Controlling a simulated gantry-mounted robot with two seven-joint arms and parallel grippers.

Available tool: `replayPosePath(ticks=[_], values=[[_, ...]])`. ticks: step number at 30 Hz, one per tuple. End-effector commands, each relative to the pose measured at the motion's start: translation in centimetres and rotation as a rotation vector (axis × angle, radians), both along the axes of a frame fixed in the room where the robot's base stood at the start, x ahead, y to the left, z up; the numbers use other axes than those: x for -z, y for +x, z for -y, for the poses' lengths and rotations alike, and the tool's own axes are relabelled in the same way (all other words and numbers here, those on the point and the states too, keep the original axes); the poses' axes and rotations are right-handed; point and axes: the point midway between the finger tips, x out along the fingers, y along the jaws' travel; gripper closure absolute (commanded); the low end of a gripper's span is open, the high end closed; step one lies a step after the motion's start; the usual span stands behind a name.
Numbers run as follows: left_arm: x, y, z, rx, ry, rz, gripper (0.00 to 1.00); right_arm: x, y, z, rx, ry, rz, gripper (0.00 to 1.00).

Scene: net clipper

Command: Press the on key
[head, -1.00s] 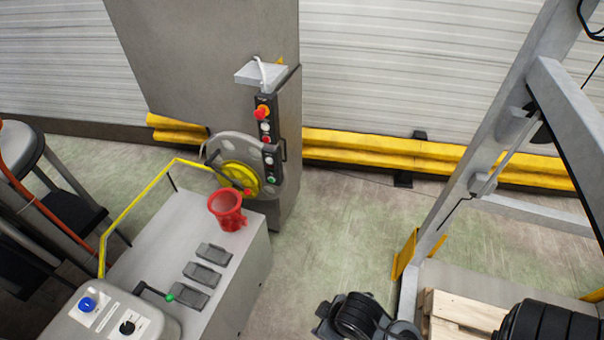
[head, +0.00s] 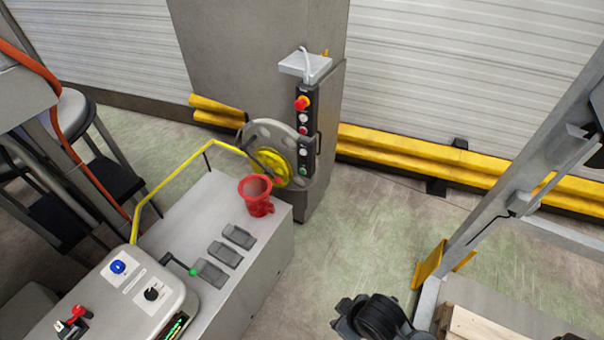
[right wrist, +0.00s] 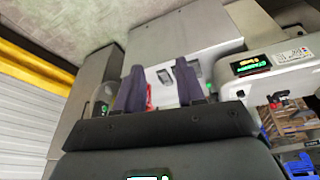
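The upright black control strip (head: 307,130) is on the grey cabinet in the head view. The labels are too small to read, so I cannot tell which is the on key. My right gripper (right wrist: 160,66) has its two dark fingers apart with nothing held between them. Part of my right arm shows at the bottom of the head view, well short of the strip. My left gripper is not in view.
A grey bench (head: 205,205) stands before the cabinet, with a red cup-like part (head: 256,193), dark pedals and a yellow rail (head: 165,180). A console (head: 115,295) has a blue button and a black knob. The floor (head: 365,240) right of the bench is clear. A yellow barrier (head: 400,150) lines the wall.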

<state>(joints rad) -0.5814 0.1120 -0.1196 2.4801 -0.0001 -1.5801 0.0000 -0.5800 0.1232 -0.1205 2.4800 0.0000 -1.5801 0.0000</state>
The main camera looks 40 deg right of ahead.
Motion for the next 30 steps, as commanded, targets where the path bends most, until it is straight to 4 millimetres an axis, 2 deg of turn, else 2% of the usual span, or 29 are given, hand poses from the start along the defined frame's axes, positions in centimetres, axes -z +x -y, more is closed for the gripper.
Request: replayPosePath(ticks=[1, 7, 30], values=[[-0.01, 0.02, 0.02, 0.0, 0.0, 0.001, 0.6, 0.0, 0.01, 0.06, 0.0, -0.002, 0.0, 0.7], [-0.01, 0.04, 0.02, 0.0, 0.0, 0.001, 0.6, -0.01, 0.01, 0.09, -0.001, -0.003, 0.001, 1.0], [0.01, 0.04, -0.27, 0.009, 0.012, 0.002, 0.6, -0.04, 0.04, -0.15, 0.005, 0.007, 0.001, 1.0]])
